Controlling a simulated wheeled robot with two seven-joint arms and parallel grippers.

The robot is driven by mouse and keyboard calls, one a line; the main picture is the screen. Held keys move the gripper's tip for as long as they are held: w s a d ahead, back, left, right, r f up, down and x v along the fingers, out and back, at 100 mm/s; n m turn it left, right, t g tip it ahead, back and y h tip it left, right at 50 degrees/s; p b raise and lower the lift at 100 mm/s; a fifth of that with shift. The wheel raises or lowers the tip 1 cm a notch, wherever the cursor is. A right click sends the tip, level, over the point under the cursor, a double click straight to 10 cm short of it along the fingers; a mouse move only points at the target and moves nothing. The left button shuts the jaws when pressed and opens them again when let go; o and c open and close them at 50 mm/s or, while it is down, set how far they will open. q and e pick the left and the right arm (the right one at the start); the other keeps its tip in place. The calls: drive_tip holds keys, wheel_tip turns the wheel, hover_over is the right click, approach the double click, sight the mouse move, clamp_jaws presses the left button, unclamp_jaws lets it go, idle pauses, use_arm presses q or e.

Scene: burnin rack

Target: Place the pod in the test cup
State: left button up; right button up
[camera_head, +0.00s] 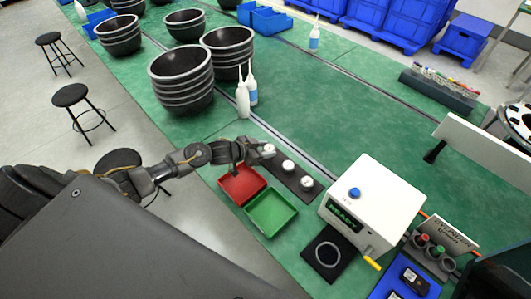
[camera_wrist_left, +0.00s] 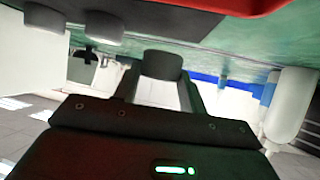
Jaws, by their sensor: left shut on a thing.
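My left gripper (camera_head: 262,151) is shut on a white pod (camera_head: 268,150) at the far end of a dark strip (camera_head: 298,175). In the left wrist view the held pod (camera_wrist_left: 162,66) is a grey cylinder between the fingers (camera_wrist_left: 162,92). I cannot tell whether it touches the strip. Two more white pods, a middle one (camera_head: 288,166) and a near one (camera_head: 307,183), stand on the strip. A round ring on a black pad, seemingly the test cup (camera_head: 340,255), lies before the white tester box (camera_head: 375,200), whose screen reads READY. My right gripper is not in view.
A red tray (camera_head: 241,197) and a green tray (camera_head: 289,222) lie just below the gripper. White bottles (camera_head: 242,101) and stacked black bowls (camera_head: 183,92) stand farther back. A yellow-tipped lever (camera_head: 372,263) sticks out at the tester.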

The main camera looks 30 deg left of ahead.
use_arm(q)
drive_tip(key=shift+w+f, duration=0.2)
drive_tip(key=shift+f, duration=0.5)
drive_tip(key=shift+f+p, duration=0.4)
drive_tip(key=shift+f, duration=0.35)
drive_tip(key=shift+f, duration=0.15)
drive_tip(key=shift+f, duration=0.15)
drive_tip(key=o, duration=0.9)
drive_tip(key=shift+o, duration=0.2)
